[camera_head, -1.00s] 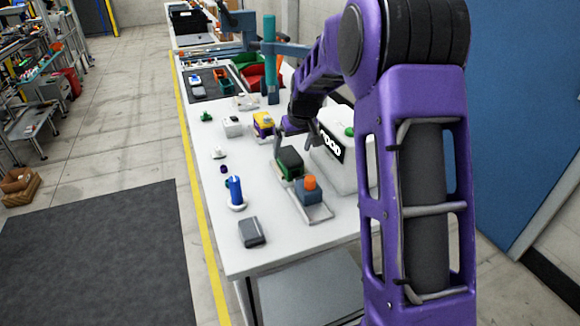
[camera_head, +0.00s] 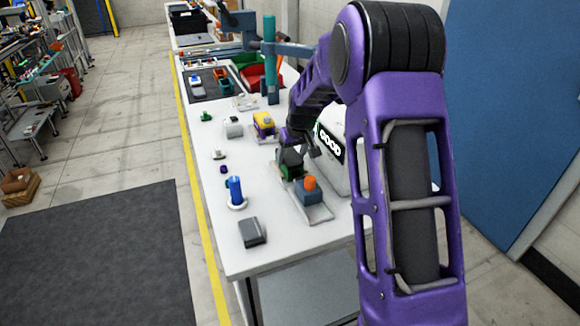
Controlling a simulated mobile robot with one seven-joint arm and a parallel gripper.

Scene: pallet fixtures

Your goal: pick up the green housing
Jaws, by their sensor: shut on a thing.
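The green housing (camera_head: 289,173) is a small dark block with green on its lower part. It is on the white table, left of the GOOD-labelled box. My gripper (camera_head: 291,157) is lowered over it from above and is shut on it. The gripper covers most of the housing's top. I cannot tell whether the housing's underside touches the table.
A grey-blue block with an orange top (camera_head: 310,190) stands close in front, on a pale plate. The white GOOD box (camera_head: 330,163) is right beside the gripper.

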